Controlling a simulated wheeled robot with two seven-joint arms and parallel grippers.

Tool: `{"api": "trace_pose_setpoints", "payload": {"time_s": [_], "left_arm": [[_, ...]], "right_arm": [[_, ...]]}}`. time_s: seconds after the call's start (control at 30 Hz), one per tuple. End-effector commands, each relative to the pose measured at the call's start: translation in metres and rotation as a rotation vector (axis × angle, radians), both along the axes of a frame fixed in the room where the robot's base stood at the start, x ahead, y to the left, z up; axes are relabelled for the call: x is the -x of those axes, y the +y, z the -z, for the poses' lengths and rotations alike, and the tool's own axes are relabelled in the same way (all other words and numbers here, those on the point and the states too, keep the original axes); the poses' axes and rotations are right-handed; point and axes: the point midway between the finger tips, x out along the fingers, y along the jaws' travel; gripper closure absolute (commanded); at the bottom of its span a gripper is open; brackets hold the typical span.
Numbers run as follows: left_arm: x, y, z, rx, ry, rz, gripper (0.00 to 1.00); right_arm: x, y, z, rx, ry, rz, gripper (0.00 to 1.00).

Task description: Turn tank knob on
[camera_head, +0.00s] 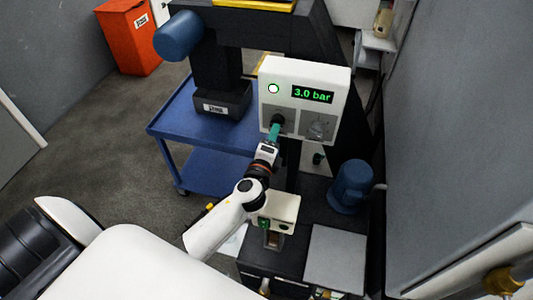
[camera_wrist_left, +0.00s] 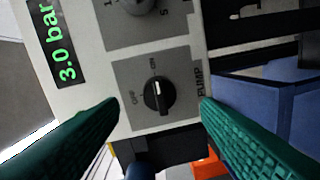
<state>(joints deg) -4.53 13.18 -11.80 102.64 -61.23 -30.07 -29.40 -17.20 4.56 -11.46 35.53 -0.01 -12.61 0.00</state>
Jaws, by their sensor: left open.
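A white control box (camera_head: 338,75) carries two dark knobs on grey plates. The left knob (camera_head: 278,119) is the one labelled PUMP, with OFF and ON marks; this black pump knob (camera_wrist_left: 159,96) is in the middle of the left wrist view. The right knob (camera_head: 317,127) also shows, cut off, in the left wrist view (camera_wrist_left: 140,4); its label is not readable. My left gripper (camera_head: 274,132) is in front of the pump knob. Its green fingers are open on either side of that knob in the left wrist view (camera_wrist_left: 160,108), with nothing between them. My right gripper is not in view.
The box's display (camera_head: 312,94) reads 3.0 bar, beside a white lamp (camera_head: 273,88). A blue cart (camera_head: 185,118) stands behind left, and an orange bin (camera_head: 130,38) farther back. A blue motor-like cylinder (camera_head: 352,187) stands at the right. A grey wall closes the right side.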

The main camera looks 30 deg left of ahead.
Motion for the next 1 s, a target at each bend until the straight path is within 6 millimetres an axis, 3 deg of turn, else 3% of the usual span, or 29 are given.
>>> {"api": "trace_pose_setpoints", "payload": {"time_s": [0.2,0.4,1.0], "left_arm": [[0.043,-0.011,0.000,0.003,0.003,0.000,0.42],[0.063,-0.016,-0.003,0.001,0.001,-0.001,0.42],[0.066,-0.017,-0.004,0.009,0.002,-0.005,0.42]], "right_arm": [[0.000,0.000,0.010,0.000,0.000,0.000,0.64],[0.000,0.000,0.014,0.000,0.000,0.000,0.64],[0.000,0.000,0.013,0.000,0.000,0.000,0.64]]}}
